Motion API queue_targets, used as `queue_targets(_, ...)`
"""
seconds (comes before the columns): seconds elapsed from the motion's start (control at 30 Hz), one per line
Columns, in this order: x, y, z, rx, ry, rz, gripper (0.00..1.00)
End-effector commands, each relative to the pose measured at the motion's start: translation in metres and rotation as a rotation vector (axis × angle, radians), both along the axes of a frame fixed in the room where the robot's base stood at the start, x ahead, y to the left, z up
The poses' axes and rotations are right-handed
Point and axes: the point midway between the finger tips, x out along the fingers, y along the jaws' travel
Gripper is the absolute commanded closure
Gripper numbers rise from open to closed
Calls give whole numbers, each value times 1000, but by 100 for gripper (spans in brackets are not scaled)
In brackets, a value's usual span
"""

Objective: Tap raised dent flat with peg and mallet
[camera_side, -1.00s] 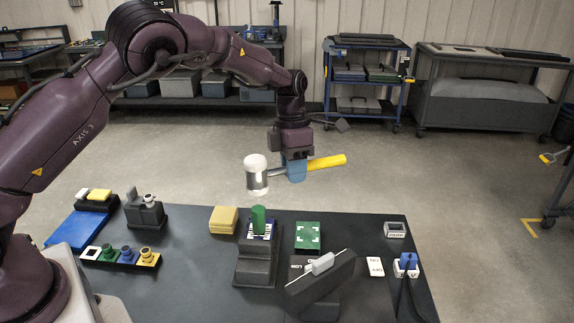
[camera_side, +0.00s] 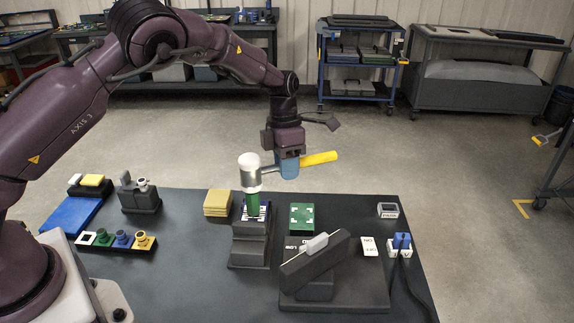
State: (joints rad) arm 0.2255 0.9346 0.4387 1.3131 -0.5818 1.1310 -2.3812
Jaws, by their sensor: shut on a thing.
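My gripper (camera_side: 289,167) is shut on the mallet, which has a yellow handle (camera_side: 319,158) pointing right and a metal head with a white top (camera_side: 250,170) on the left. The mallet head is over the green peg (camera_side: 253,205), and its lower face appears to touch or nearly touch the peg's top. The peg stands upright on the blue-and-white patterned piece on top of a dark stepped block (camera_side: 249,245). The raised dent cannot be made out; the peg covers that area.
A green plate (camera_side: 304,217) lies right of the block. A dark tilted lever (camera_side: 315,262) on a base stands front right. A yellow pad stack (camera_side: 217,203) is left of the block. A row of coloured sockets (camera_side: 117,241) sits further left.

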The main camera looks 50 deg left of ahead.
Motion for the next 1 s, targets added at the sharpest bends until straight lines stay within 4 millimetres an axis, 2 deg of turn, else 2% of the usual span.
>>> queue_targets(0.47, 0, 0, 1, 0, -1, 0, 100)
queue_targets(0.77, 0, 0, -9, -1, 0, 0, 100)
queue_targets(1.0, 0, 0, -6, 0, -1, 0, 100)
